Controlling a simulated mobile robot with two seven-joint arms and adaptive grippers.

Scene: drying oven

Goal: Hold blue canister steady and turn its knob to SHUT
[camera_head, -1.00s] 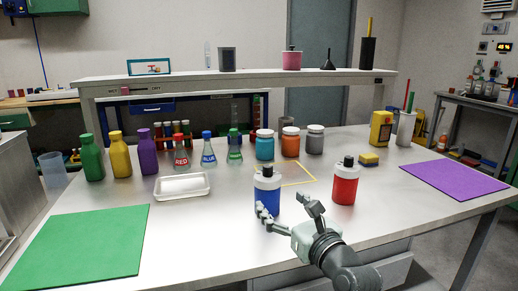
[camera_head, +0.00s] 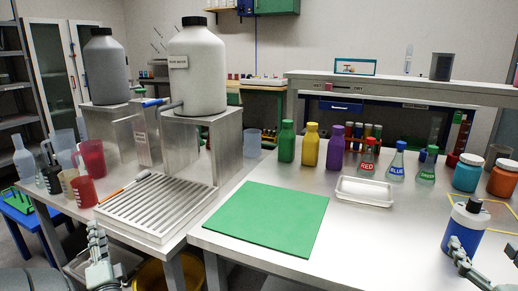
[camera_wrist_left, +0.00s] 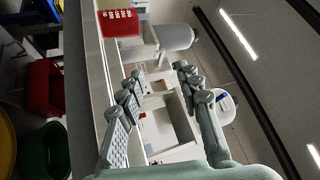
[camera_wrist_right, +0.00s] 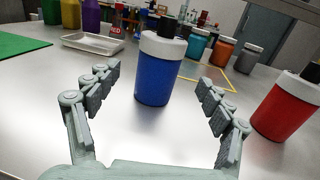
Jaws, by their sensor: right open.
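The blue canister (camera_head: 462,236) stands upright at the right edge of the head view, with a white collar and a black knob (camera_head: 474,204) on top. In the right wrist view the blue canister (camera_wrist_right: 156,82) stands ahead between the fingers. My right gripper (camera_wrist_right: 159,80) is open, its fingers on either side of the canister with visible gaps; part of it shows in the head view (camera_head: 478,272). My left gripper (camera_head: 98,250) is at the lower left in the head view, far from the canister. In the left wrist view (camera_wrist_left: 160,75) its fingers are apart and empty. The knob's label cannot be read.
A red canister (camera_wrist_right: 290,105) stands right of the blue one. A white tray (camera_head: 365,202), labelled flasks and coloured bottles stand behind. A green mat (camera_head: 262,215) lies on clear table. A slatted drain tray (camera_head: 150,213) and red beakers (camera_head: 84,191) are near my left gripper.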

